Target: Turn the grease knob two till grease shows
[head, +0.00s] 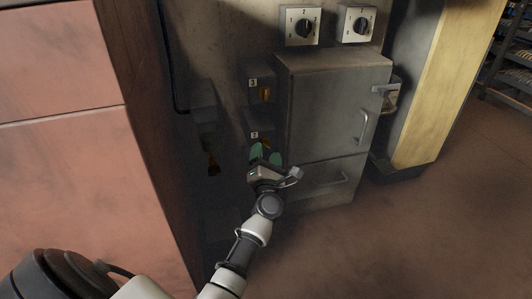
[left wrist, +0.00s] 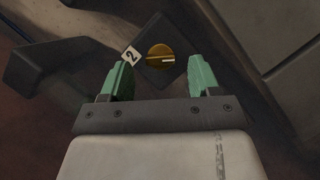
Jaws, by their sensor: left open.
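Grease knob two is a round brass knob with a pale line across its face, on a dark square plate; it shows in the left wrist view (left wrist: 161,58) and partly in the head view (head: 266,143). A white label marked 2 (left wrist: 132,55) is beside it. My left gripper (head: 265,153) has green fingers, also in the left wrist view (left wrist: 158,75). It is open, with the fingers apart and the knob seen between and beyond them, apparently not touched. No grease is visible at the knob. My right gripper is not in view.
Another yellow knob (head: 264,94) sits above on its own plate. A grey cabinet (head: 325,110) with handles stands just right of my gripper. Two numbered dials are above it. A reddish block (head: 75,170) stands at left. Open floor (head: 430,235) lies at right.

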